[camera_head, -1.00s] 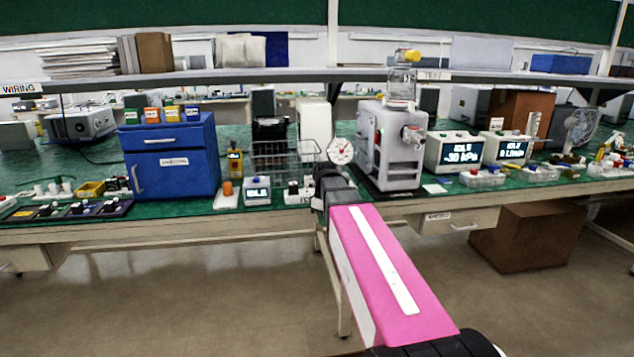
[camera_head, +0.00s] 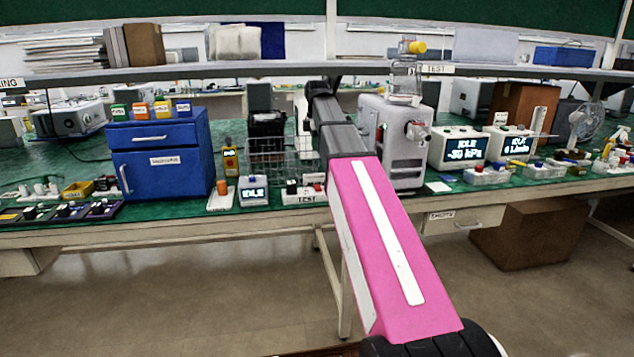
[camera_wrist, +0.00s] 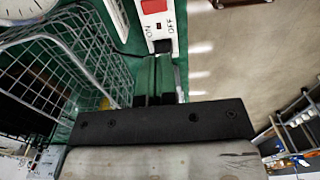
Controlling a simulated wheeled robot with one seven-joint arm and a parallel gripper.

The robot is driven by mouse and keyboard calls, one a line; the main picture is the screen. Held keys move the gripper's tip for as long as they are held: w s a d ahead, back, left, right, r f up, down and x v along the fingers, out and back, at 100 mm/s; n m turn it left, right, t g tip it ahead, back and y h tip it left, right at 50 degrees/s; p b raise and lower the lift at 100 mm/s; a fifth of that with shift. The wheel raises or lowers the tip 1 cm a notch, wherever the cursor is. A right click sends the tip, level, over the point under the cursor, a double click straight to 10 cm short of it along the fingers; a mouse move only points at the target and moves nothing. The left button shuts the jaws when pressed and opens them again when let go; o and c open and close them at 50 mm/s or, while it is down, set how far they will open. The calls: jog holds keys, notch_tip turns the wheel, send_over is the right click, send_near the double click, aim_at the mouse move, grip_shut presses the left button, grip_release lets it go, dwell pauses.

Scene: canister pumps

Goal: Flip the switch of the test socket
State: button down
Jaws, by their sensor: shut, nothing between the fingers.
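The test socket (camera_head: 305,196) is a white block labelled TEST at the bench's front edge, with a red part and a black part on top. In the wrist view the socket (camera_wrist: 158,22) is a white strip marked ON and OFF. It has a red switch (camera_wrist: 153,5) at the picture's top edge and a black piece at its lower end. My gripper (camera_wrist: 162,78) is shut and empty, its fingers pointing at the black end. Whether they touch the socket I cannot tell. In the head view my arm hides the gripper.
A wire basket (camera_wrist: 60,65) stands close on the left in the wrist view, with a dial gauge (camera_wrist: 25,12) at the corner. A grey pump (camera_head: 398,140) stands right of my arm.

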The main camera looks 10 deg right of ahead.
aim_at(318, 188)
dwell(0.3)
notch_tip(318, 188, down, 14)
jog(key=shift+f, duration=0.1)
dwell(0.7)
jog(key=shift+s+f+t, duration=0.2)
jog(key=shift+s+t, duration=0.1)
jog(key=shift+f, duration=0.1)
jog(key=shift+w, duration=0.15)
